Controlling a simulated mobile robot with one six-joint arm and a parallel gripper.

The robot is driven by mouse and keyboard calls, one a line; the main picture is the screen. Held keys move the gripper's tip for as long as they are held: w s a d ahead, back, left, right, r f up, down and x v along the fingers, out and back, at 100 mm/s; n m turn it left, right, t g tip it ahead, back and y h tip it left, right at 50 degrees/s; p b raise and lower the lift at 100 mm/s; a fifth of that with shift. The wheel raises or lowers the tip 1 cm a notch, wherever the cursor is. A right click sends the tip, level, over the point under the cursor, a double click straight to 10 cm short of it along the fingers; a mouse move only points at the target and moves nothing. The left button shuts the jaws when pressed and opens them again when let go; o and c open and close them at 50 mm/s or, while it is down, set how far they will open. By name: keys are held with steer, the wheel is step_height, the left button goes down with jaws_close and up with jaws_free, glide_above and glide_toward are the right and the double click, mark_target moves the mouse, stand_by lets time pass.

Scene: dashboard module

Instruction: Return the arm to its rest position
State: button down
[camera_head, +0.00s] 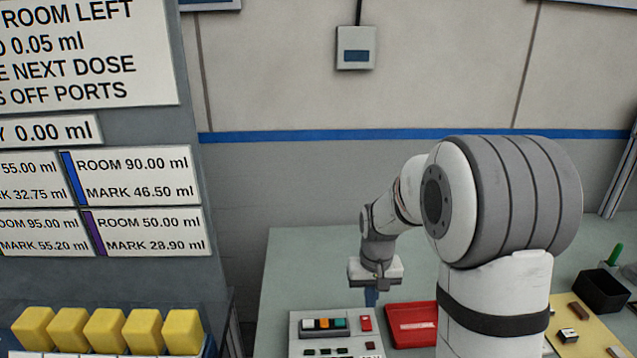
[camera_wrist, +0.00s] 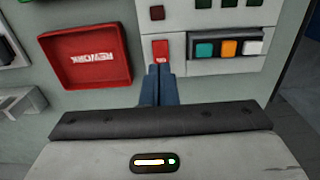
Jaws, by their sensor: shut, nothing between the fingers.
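My gripper (camera_head: 371,300) hangs pointing down over the grey-green table in the head view. In the wrist view its two dark blue fingers (camera_wrist: 158,72) are together with nothing between them. The fingertips appear beside the lower edge of a red switch (camera_wrist: 161,50) on a light grey control panel (camera_wrist: 180,68). I cannot tell whether they touch it. In the head view the panel (camera_head: 296,340) stands in front of the gripper, with orange, teal and white buttons and the red switch (camera_head: 366,324) at its right end. My arm reaches out from the right, bent downward.
A red tray marked REWORK (camera_head: 410,325) lies right of the panel; the wrist view shows it empty (camera_wrist: 88,58). A black bin (camera_head: 601,290) and small parts sit at far right. Yellow blocks (camera_head: 110,329) line a ledge at left, below a sign board (camera_head: 185,120).

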steer(key=s+r+t, duration=0.1)
steer(key=s+r, duration=0.5)
steer(key=s, duration=0.4)
steer(key=s+r+t, duration=0.2)
steer(key=s+r, duration=0.4)
steer(key=s, duration=0.5)
steer(key=shift+s, duration=0.2)
